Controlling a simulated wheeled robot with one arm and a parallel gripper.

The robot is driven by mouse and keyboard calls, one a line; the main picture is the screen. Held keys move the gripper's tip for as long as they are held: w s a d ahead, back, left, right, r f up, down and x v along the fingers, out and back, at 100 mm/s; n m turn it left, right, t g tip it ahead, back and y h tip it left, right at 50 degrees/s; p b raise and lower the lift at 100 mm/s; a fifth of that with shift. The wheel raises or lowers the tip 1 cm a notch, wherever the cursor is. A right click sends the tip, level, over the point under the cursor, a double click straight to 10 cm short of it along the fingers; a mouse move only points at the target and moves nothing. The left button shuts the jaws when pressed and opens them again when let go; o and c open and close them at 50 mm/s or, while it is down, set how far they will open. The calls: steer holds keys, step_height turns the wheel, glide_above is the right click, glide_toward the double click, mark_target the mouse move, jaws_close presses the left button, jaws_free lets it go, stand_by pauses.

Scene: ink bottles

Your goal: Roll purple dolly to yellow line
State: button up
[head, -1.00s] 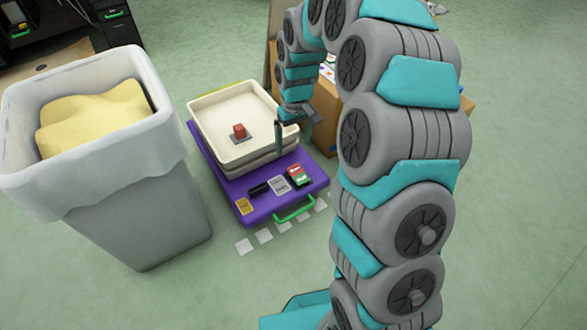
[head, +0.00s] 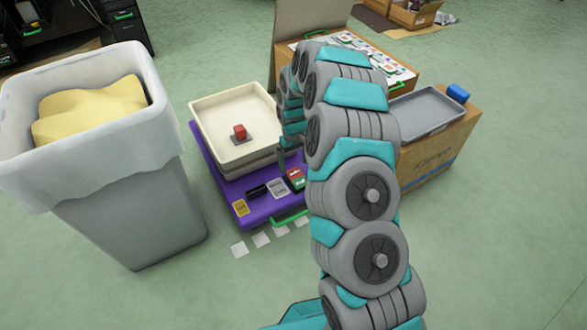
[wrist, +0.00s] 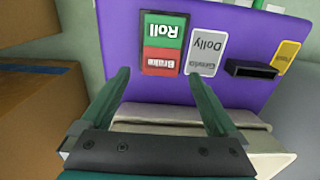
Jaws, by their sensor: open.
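The purple dolly (head: 233,197) stands on the floor in the head view, bearing a cream tray (head: 205,132). A green handle (head: 290,218) is on its near edge. Its deck fills the top of the wrist view (wrist: 225,25), with a green and red Roll/Brake switch (wrist: 162,43) and a grey Dolly label (wrist: 207,52), both upside down. My gripper (wrist: 158,76) is open and empty, fingers spread just short of the switch's red Brake half. In the head view my arm hides most of the gripper. I cannot make out a yellow line.
A grey bin (head: 135,215) with a yellow bag stands close left of the dolly. Cardboard boxes (head: 440,150) stand to the right, one bearing a grey tray (head: 425,112). White floor dashes (head: 262,240) lie before the dolly. A red block (head: 240,131) sits in the cream tray.

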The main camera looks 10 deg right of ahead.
mark_target(294, 171)
steer(key=shift+f, duration=1.5)
steer(key=shift+c, duration=0.2)
jaws_close()
